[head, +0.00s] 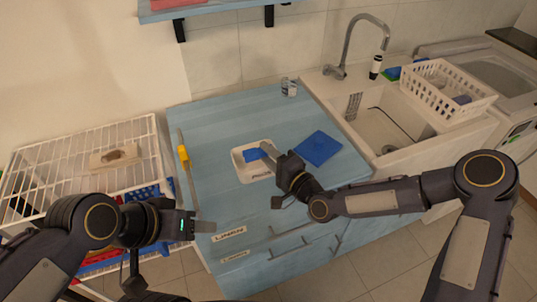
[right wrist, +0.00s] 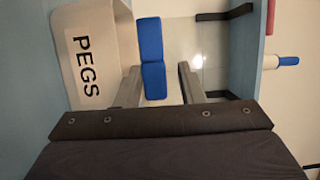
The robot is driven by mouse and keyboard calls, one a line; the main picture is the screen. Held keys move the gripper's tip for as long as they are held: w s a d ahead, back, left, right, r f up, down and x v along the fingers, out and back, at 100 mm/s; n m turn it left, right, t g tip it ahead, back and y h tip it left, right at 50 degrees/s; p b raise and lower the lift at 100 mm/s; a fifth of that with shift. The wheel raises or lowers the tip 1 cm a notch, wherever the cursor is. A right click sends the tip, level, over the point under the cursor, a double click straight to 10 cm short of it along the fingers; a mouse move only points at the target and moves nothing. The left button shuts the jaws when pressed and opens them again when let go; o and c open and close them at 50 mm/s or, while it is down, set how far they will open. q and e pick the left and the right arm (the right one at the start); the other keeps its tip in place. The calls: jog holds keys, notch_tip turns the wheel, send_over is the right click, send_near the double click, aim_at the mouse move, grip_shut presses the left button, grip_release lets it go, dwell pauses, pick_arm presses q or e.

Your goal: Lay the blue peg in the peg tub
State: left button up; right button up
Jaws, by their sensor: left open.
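The peg tub (head: 241,173) is a small white tub on the blue counter. Its side with the word PEGS (right wrist: 85,65) fills the left of the right wrist view. The blue peg (head: 253,155) shows within the tub's outline in the head view. In the right wrist view the blue peg (right wrist: 153,80) lies between the fingers, by the tub's rim, with a clear gap to the right finger. I cannot tell whether it rests on the tub. My right gripper (head: 268,150) is open at the tub. My left gripper (head: 205,226) is open and empty before the counter's front edge.
A flat blue square (head: 318,148) lies right of the tub. Small glass shakers (head: 289,87) stand at the back. A sink (head: 385,130) with a white basket (head: 445,105) is to the right, a white wire rack (head: 60,160) to the left. A shelf (head: 215,10) hangs above.

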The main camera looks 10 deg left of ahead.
jog(key=v, duration=0.2)
jog(key=b+v, duration=0.1)
jog(key=v, duration=0.1)
jog(key=b+v, duration=0.1)
jog(key=v, duration=0.1)
jog(key=shift+s+d+f, duration=0.2)
jog(key=shift+d+f, duration=0.1)
jog(key=shift+d, duration=0.05)
jog(key=shift+s+d+r, duration=0.15)
jog(key=shift+s+d, duration=0.2)
jog(key=shift+r, duration=0.1)
